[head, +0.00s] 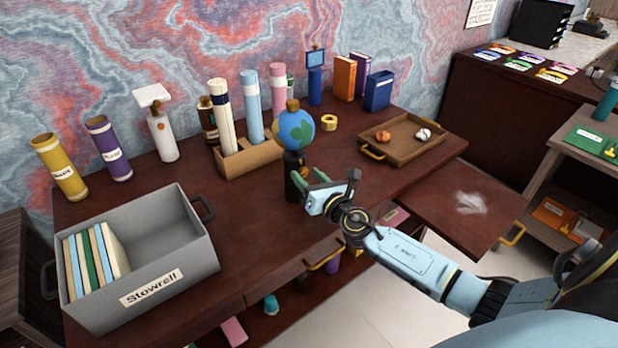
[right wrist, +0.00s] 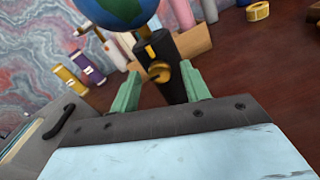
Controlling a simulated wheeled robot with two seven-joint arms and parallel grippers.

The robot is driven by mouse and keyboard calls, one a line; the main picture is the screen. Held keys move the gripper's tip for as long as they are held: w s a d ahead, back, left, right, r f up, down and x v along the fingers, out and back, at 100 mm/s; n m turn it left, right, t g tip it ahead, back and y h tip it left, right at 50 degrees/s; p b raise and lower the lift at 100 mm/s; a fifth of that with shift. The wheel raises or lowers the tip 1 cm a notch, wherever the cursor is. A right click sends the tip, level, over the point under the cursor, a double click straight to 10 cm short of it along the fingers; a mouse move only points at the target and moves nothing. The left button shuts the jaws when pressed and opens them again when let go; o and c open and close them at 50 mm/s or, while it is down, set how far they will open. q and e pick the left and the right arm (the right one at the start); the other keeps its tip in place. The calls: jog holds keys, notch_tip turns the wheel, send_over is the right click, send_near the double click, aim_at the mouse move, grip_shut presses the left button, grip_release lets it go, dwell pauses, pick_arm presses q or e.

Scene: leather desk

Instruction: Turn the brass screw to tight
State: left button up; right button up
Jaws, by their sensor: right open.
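A globe (head: 294,130) with a brass cap stands on a black post (head: 292,163) at the middle of the desk. The brass screw (right wrist: 159,72) sticks out of the post's side, below a small yellow mark on the post. My right gripper (head: 309,180) is beside the post, and its green fingers hide part of it in the head view. In the right wrist view the gripper (right wrist: 161,87) is open, with one finger on each side of the screw and a gap around it. My left gripper is not in view.
A grey bin (head: 190,262) with several books stands at the left. A wooden rack (head: 248,160) with rolled tubes is behind the globe. A wooden tray (head: 408,152) with two small items is at the right. Desk between bin and globe is clear.

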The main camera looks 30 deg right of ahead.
jog(key=c, duration=1)
